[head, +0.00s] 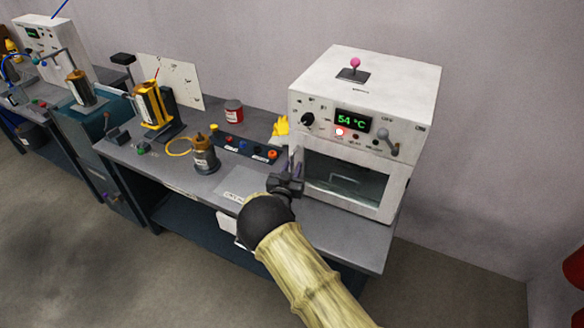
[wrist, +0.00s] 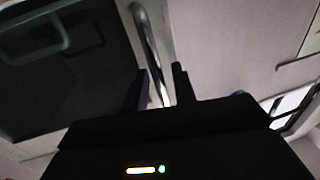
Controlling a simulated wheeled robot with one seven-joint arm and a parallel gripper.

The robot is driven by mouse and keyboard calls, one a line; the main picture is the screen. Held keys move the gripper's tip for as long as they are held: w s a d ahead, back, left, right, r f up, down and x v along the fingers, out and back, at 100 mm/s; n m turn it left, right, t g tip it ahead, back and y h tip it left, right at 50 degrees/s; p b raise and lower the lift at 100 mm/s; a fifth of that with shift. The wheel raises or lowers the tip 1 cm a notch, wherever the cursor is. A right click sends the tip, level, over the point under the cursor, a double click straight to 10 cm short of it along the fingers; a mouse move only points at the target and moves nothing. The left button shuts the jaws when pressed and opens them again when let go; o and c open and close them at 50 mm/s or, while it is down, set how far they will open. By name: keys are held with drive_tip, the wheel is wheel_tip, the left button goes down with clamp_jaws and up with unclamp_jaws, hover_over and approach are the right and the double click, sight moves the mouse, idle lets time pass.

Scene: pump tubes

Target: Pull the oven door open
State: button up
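The oven (head: 365,88) is a white box on the bench at the right, with a green display reading 54 °C. Its door (head: 340,203) has a dark window and looks closed. The upright metal handle (wrist: 150,50) is at the door's left edge; in the head view my gripper mostly hides it. My gripper (head: 294,164) is in front of that edge. In the wrist view the gripper's two dark fingers (wrist: 160,88) stand apart, one on each side of the handle bar, with a visible gap. Whether either finger touches the bar is unclear.
A grey bench (head: 340,245) carries the oven. A yellow item (head: 281,126) is beside the oven. The floor in front is clear.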

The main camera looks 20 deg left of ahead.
drive_tip(key=shift+c, duration=0.2)
clamp_jaws()
drive_tip(key=shift+s, duration=0.1)
